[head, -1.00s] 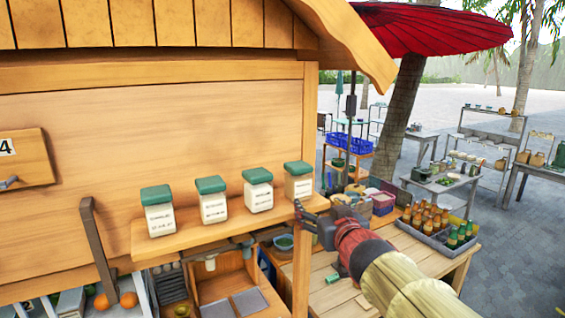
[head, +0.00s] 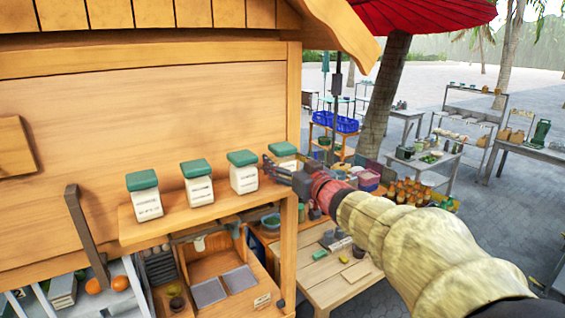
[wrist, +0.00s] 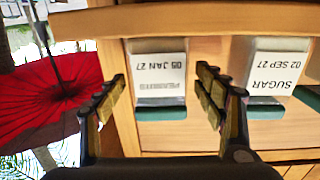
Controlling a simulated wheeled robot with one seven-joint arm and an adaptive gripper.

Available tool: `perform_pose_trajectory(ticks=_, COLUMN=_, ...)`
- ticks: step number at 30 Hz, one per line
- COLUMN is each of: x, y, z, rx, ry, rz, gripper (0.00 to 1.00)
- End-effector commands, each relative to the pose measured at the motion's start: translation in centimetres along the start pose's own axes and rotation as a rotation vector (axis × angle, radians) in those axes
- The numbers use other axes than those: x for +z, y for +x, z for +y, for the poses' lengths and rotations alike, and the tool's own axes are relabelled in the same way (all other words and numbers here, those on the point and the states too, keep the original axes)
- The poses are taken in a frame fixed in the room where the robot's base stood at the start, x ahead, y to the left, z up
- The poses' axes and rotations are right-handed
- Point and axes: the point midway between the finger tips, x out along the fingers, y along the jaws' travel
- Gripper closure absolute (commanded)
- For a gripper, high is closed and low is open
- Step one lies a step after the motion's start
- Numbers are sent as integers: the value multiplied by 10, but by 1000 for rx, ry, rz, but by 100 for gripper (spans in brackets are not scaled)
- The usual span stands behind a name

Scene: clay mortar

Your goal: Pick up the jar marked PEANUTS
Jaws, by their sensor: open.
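The jar marked PEANUTS (wrist: 160,72) appears upside down in the wrist view, with a pale label and green lid. It stands between my gripper's two spread fingers (wrist: 162,88), a little beyond them. In the head view, it is the rightmost jar on the wooden shelf (head: 205,215); its green lid (head: 283,149) shows, while my gripper (head: 272,170) hides much of its body. My gripper is open and empty. The jar marked SUGAR (wrist: 278,70) stands beside it, outside the right finger in the wrist view.
The SUGAR jar is the closest neighbour; two more green-lidded jars (head: 143,195) (head: 197,182) stand further left. A wooden wall (head: 170,120) rises behind the shelf. A dark bracket (head: 85,235) stands at the left. A lower table (head: 335,280) holds small goods.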

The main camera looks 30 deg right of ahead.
Motion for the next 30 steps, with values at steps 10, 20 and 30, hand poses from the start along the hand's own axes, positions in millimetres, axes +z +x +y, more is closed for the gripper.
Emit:
perform_pose_trajectory(ticks=10, x=0, y=13, z=0, rx=1, ry=-1, rz=0, gripper=30)
perform_pose_trajectory(ticks=20, x=0, y=13, z=0, rx=1, ry=0, rz=0, gripper=47)
perform_pose_trajectory(ticks=30, x=0, y=13, z=0, rx=1, ry=0, rz=0, gripper=66)
